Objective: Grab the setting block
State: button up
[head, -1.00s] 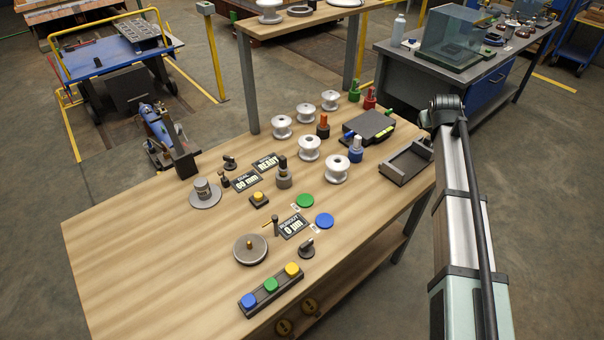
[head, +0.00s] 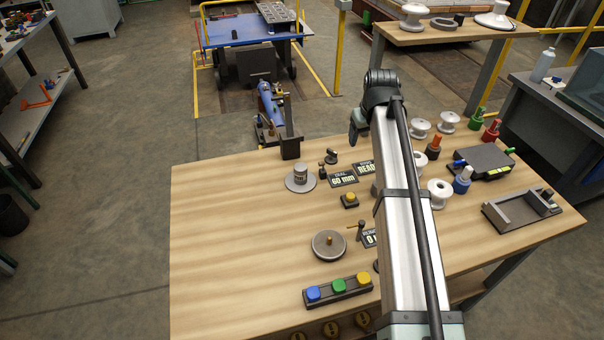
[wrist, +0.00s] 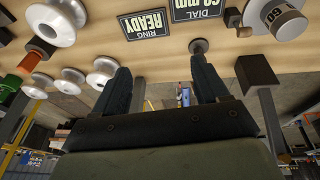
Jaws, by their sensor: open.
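A grey metal cylinder (head: 300,172) that fits the setting block stands upright on a round grey plate (head: 289,184) at the bench's back left. In the wrist view the cylinder (wrist: 284,20) carries the mark 60 and sits at the top right corner. My gripper (wrist: 160,82) is open and empty, with its two dark fingers apart and the cylinder beyond its right finger. In the head view my gripper (head: 356,130) is partly hidden by my arm, to the right of the cylinder and apart from it.
A small dark knob (head: 331,156) and a 60 mm dial sign (head: 343,180) lie between cylinder and gripper. A dark upright block (head: 290,148) stands behind the cylinder. White insulators (head: 439,193) crowd the right. The bench's left front is clear.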

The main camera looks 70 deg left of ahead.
jog(key=n+g+h, duration=0.1)
jog(key=n+h, duration=0.1)
send_near(300, 167)
jog(key=w+r, duration=0.1)
jog(key=w, duration=0.1)
jog(key=f, duration=0.5)
jog(key=s+a+f, duration=0.1)
jog(key=f, duration=0.2)
jog(key=shift+f, duration=0.15)
jog(key=shift+s+a+f, duration=0.1)
jog(key=shift+s+f, duration=0.1)
jog(key=shift+f, duration=1.1)
jog(key=shift+s+a+f, duration=0.1)
jog(key=shift+s+f, duration=0.05)
jog(key=shift+f, duration=1.15)
jog(key=shift+c, duration=0.5)
grip_shut()
